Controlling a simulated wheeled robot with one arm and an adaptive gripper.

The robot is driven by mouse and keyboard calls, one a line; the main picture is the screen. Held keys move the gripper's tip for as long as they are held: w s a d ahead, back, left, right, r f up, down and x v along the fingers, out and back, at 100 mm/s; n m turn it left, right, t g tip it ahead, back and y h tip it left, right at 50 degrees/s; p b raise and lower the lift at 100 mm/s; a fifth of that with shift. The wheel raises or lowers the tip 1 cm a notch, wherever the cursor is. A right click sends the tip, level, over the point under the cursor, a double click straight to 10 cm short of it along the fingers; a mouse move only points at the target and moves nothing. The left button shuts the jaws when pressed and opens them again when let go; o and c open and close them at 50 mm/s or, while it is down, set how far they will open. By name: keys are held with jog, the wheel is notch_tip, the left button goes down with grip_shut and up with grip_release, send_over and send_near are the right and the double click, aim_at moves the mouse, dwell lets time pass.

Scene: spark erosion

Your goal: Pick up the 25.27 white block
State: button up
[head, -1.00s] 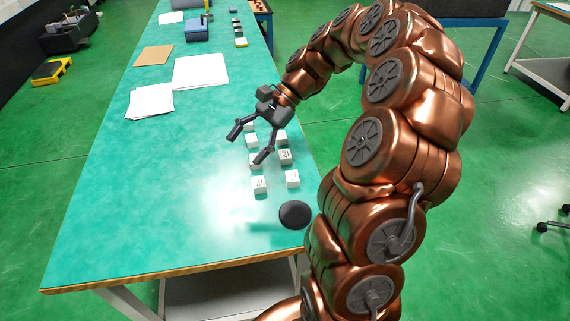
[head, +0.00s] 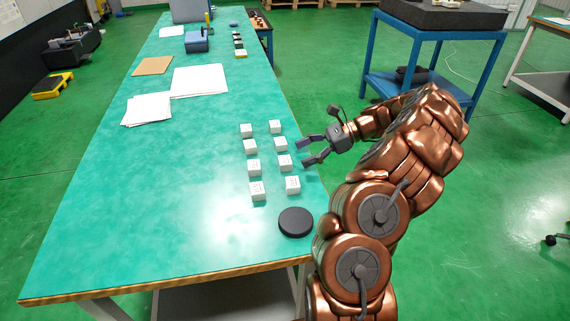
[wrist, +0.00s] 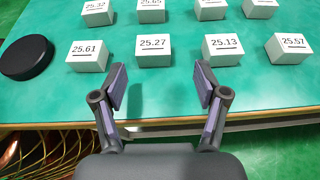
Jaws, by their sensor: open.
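The white block labelled 25.27 (wrist: 153,50) sits on the green tabletop in the near row of the wrist view, between block 25.61 (wrist: 88,57) and block 25.13 (wrist: 221,50). In the head view the 25.27 block (head: 285,162) is the second from the front in the right column. My gripper (head: 304,153) is open and empty at the table's right edge, pointing left toward the blocks. In the wrist view the fingers of my gripper (wrist: 160,80) are spread, with the 25.27 block ahead of the gap and apart from them.
Block 25.57 (wrist: 289,48) ends the near row; another row of white blocks stands behind. A black disc (head: 296,222) lies at the table's front right. White papers (head: 200,81) lie farther back. The tabletop left of the blocks is clear.

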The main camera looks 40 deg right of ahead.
aim_at(285, 159)
jog(key=shift+w+a+f, duration=0.2)
jog(key=shift+a, duration=0.25)
jog(key=shift+w+a, duration=0.1)
jog(key=shift+a, duration=0.65)
jog(key=x, duration=0.3)
jog(key=shift+a+r, duration=0.15)
jog(key=shift+a, duration=0.3)
jog(key=c, duration=1.3)
grip_shut()
